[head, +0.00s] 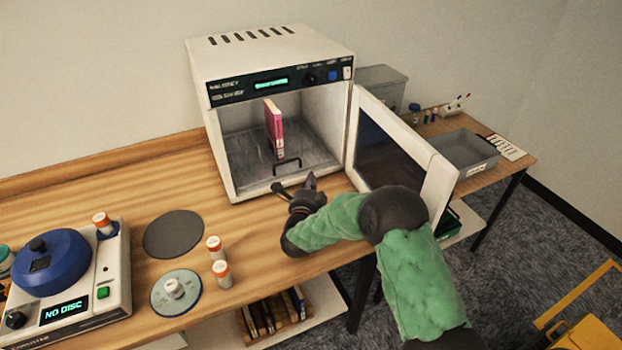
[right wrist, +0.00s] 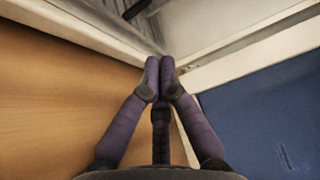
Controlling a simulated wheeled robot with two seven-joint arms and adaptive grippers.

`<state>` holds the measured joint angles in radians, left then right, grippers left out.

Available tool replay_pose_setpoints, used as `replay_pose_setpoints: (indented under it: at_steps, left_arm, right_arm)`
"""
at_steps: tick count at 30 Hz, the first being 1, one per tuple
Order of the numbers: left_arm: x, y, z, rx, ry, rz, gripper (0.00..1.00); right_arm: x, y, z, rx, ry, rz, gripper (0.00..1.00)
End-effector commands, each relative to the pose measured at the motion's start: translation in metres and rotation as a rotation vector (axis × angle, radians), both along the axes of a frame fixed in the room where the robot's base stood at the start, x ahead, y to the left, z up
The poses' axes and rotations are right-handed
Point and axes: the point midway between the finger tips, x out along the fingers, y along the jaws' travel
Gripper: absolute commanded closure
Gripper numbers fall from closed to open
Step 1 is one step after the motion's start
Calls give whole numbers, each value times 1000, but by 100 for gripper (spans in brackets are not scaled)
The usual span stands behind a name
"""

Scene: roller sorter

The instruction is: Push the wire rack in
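The wire rack (head: 248,168) lies inside the open white oven-like cabinet (head: 226,157), with a dark handle (head: 287,166) at its front. A red book (head: 274,128) stands upright on the rack. My right gripper (head: 310,181) is in front of the cabinet opening near its lower right, just short of the handle. In the right wrist view its fingertips (right wrist: 159,66) meet with nothing between them, beside the cabinet's front edge. The wrist view shows part of the dark handle (right wrist: 137,9) beyond the fingers. My left gripper is not in view.
The cabinet door (head: 398,150) stands open to the right, close beside my right arm. A disc machine (head: 117,268), a dark disc (head: 173,234) and orange-capped vials (head: 221,274) occupy the left bench. A grey tray (head: 462,155) lies at right.

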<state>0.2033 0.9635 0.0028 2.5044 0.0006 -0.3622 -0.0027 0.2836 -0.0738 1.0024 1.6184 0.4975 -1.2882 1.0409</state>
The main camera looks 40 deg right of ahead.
Motion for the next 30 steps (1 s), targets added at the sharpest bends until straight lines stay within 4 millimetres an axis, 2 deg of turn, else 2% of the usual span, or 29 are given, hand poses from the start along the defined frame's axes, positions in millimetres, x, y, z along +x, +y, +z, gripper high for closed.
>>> replay_pose_setpoints:
  at_steps: [9, 15, 30]
  left_arm:
    - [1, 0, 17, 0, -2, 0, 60]
    - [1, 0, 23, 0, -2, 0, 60]
    - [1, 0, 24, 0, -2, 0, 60]
  right_arm:
    - [-35, 38, 3, 1, 1, 3, 100]
    - [-52, 55, 2, 0, 0, 1, 100]
    - [-58, 61, 0, 0, 1, 0, 100]
